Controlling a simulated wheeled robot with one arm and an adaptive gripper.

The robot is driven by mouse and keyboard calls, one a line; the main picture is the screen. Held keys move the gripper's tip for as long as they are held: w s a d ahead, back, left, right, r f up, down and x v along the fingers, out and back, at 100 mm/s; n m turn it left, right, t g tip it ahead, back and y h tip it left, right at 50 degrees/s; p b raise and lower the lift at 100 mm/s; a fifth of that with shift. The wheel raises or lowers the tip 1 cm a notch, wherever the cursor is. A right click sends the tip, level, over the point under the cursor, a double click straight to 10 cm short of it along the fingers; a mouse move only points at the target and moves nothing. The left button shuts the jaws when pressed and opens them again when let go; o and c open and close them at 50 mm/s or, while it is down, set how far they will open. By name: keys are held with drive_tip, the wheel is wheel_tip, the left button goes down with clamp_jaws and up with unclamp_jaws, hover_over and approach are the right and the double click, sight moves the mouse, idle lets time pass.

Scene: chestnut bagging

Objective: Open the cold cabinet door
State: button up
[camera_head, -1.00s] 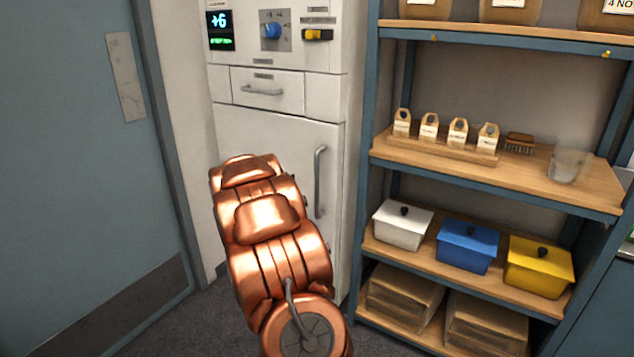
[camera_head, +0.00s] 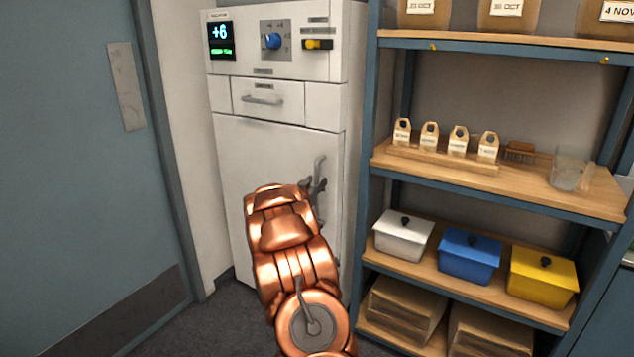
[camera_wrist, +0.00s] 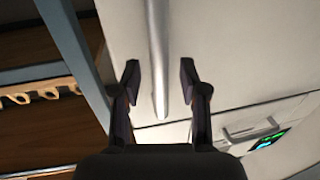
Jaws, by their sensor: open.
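The cold cabinet is white, and its door (camera_head: 240,160) is shut below a small drawer. The door's upright grey bar handle (camera_head: 321,166) is at its right edge, partly hidden by my gripper (camera_head: 318,187) in the head view. In the wrist view the handle (camera_wrist: 157,50) runs between the two dark fingers of my gripper (camera_wrist: 160,80). The fingers are apart, one on each side of the bar, and do not close on it. A strip of the door (camera_wrist: 230,50) shows beside the handle.
The cabinet's panel has a display (camera_head: 220,40), a blue knob (camera_head: 272,41) and a yellow switch (camera_head: 318,44). A shelf unit (camera_head: 500,190) with white, blue and yellow boxes stands close on the right. A grey-blue door (camera_head: 70,150) is on the left.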

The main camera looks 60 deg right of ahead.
drive_tip(key=shift+w+d+r, duration=0.1)
drive_tip(key=shift+w+d, duration=0.05)
drive_tip(key=shift+d, duration=0.55)
drive_tip(key=shift+c, duration=0.2)
clamp_jaws()
